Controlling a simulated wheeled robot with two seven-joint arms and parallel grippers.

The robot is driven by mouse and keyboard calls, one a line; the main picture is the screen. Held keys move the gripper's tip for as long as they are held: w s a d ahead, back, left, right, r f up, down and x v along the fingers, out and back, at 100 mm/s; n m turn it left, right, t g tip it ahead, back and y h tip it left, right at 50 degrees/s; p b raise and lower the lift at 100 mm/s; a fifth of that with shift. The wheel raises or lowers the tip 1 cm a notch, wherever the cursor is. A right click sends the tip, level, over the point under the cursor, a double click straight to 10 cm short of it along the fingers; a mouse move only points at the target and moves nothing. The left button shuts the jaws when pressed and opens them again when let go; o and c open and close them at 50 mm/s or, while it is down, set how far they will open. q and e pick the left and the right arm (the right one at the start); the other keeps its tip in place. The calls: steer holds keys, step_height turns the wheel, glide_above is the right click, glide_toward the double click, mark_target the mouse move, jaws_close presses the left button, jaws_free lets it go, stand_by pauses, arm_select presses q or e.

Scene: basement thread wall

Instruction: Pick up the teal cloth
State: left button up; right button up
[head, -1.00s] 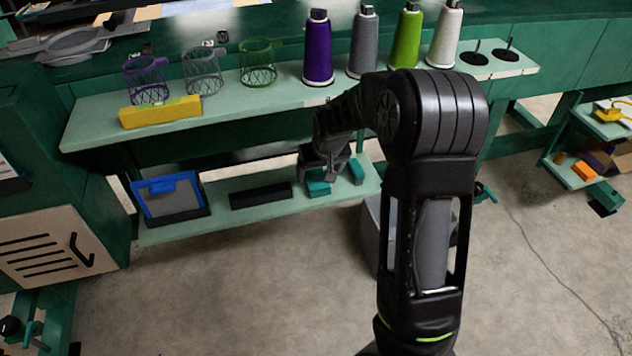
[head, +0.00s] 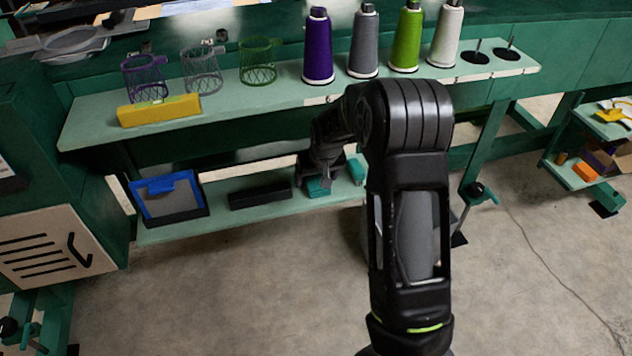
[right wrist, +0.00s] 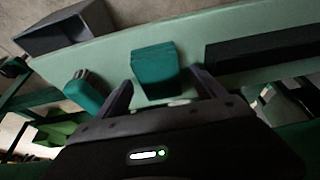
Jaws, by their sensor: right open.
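The teal cloth (head: 318,188) looks like a small folded block on the lower green shelf (head: 240,212), partly covered by my right gripper in the head view. In the right wrist view the cloth (right wrist: 155,68) lies between the two fingers, in front of the palm. My right gripper (right wrist: 164,82) is open, with a finger on either side of the cloth; whether they touch it I cannot tell. In the head view the right gripper (head: 322,178) is low at the shelf. My left gripper is not in view.
A second teal item (right wrist: 86,92) lies close beside the cloth; it also shows in the head view (head: 357,170). A black tray (head: 260,195) and a blue-framed tray (head: 168,197) are further left. A grey bin (right wrist: 66,28) is near the shelf. The upper shelf (head: 240,100) overhangs.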

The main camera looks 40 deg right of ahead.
steer(key=shift+f, duration=0.25)
stand_by(0.4)
steer(key=shift+c, duration=0.2)
steer(key=c, duration=1.4)
steer(key=shift+r, duration=0.1)
steer(key=shift+r, duration=0.45)
steer(key=s+a+p, duration=0.2)
steer(key=s+a, duration=0.1)
steer(key=s, duration=0.5)
steer(key=s+a+p, duration=0.3)
steer(key=s, duration=0.6)
steer(key=shift+r, duration=0.45)
